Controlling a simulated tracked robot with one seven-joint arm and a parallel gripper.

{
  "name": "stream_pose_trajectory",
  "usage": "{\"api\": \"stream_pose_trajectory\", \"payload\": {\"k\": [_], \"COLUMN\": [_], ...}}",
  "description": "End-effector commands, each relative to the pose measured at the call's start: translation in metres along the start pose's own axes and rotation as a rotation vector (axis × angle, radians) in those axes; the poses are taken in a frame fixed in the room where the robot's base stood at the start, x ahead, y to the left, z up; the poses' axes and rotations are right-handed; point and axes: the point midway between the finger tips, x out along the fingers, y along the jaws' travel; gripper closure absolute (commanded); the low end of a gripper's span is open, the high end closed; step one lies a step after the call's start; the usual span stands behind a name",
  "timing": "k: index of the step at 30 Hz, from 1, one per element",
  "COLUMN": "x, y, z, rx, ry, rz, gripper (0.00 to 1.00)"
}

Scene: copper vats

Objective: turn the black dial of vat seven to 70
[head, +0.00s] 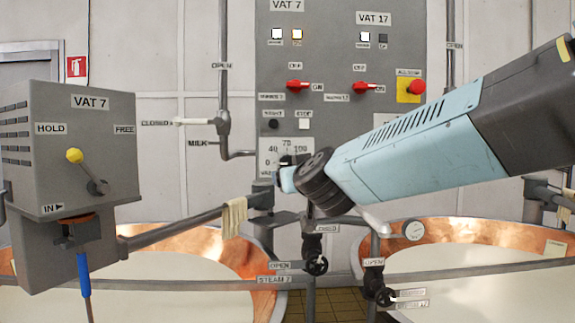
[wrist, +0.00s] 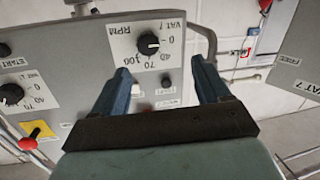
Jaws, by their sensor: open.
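In the wrist view, which is upside down, the black dial of vat seven (wrist: 149,43) sits on a white scale plate (wrist: 122,32) marked RPM, VAT 7, with 0, 40, 70 and 100. Its pointer is too small to read surely. My gripper (wrist: 160,66) is open and empty, its two dark blue fingers spread to either side below the dial in the picture; they look apart from it. In the head view the scale plate (head: 270,146) shows on the grey panel, but my arm's end partly covers it and the dial there is not clearly visible.
The panel (head: 335,120) also has red switches (head: 298,85), a red stop button (head: 416,87) and a black button (head: 274,124). Vat 17's dial (wrist: 12,94) shows in the wrist view. A grey VAT 7 box (head: 75,140) stands left; copper vats (head: 205,245) and pipes lie below.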

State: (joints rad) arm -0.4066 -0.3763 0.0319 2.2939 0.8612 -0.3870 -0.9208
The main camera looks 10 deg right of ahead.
Motion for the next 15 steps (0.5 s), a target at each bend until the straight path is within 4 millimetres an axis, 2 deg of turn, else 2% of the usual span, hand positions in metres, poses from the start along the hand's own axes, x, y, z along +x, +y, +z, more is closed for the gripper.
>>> {"api": "stream_pose_trajectory", "payload": {"k": [6, 11, 15], "x": [0.017, 0.021, 0.031], "y": [-0.002, 0.0, 0.002], "z": [-0.011, -0.012, -0.013], "rx": [-0.043, -0.055, -0.056], "ry": [0.046, 0.049, 0.049], "rz": [0.148, 0.189, 0.191], "gripper": [0.24, 0.24, 0.24]}}
